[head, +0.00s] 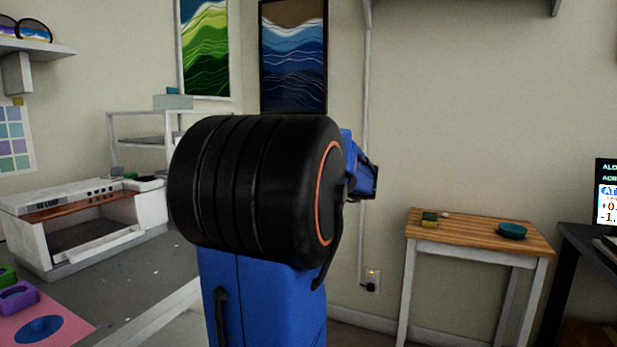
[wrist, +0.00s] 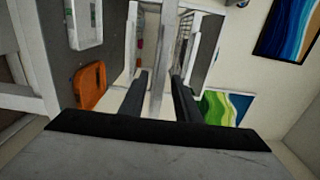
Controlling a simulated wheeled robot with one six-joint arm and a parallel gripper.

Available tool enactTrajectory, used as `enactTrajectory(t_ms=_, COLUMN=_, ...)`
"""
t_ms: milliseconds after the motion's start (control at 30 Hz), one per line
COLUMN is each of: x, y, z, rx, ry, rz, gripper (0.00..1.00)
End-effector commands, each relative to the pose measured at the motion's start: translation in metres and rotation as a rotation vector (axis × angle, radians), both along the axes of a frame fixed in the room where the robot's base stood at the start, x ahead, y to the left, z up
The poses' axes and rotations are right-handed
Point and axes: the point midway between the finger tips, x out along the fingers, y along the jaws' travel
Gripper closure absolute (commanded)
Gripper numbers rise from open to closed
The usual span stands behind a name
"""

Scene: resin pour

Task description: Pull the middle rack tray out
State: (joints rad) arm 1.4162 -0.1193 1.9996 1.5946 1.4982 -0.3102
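The white rack (head: 112,140) stands behind the white machine at the left of the head view, with a grey shelf or tray (head: 145,140) in it. My arm hides its right side. In the wrist view, white rack bars (wrist: 163,65) show beyond my gripper (wrist: 160,88). Its two dark fingers are apart, with a white bar visible through the gap. I cannot tell whether the fingers touch it. I cannot tell which part is the middle tray. The head view does not show the fingertips.
A white machine (head: 62,208) with an open front stands on the left bench. In the wrist view, an orange item (wrist: 91,88) and a white tray (wrist: 87,25) lie left of the fingers. A wooden table (head: 470,231) stands at right. Wall pictures (head: 293,60) hang behind.

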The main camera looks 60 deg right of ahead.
Motion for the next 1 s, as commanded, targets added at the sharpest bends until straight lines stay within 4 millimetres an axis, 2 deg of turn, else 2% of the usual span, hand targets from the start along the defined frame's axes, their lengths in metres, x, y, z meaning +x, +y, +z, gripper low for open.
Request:
enactTrajectory(t_ms=600, x=-0.092, y=-0.008, z=0.0, rx=-0.001, ry=0.0, rz=-0.004, gripper=0.7)
enactTrajectory(t_ms=800, x=-0.112, y=-0.009, z=0.001, rx=-0.002, ry=-0.001, rz=-0.002, gripper=0.7)
enactTrajectory(t_ms=1000, x=-0.12, y=-0.009, z=0.001, rx=-0.002, ry=-0.001, rz=-0.001, gripper=0.7)
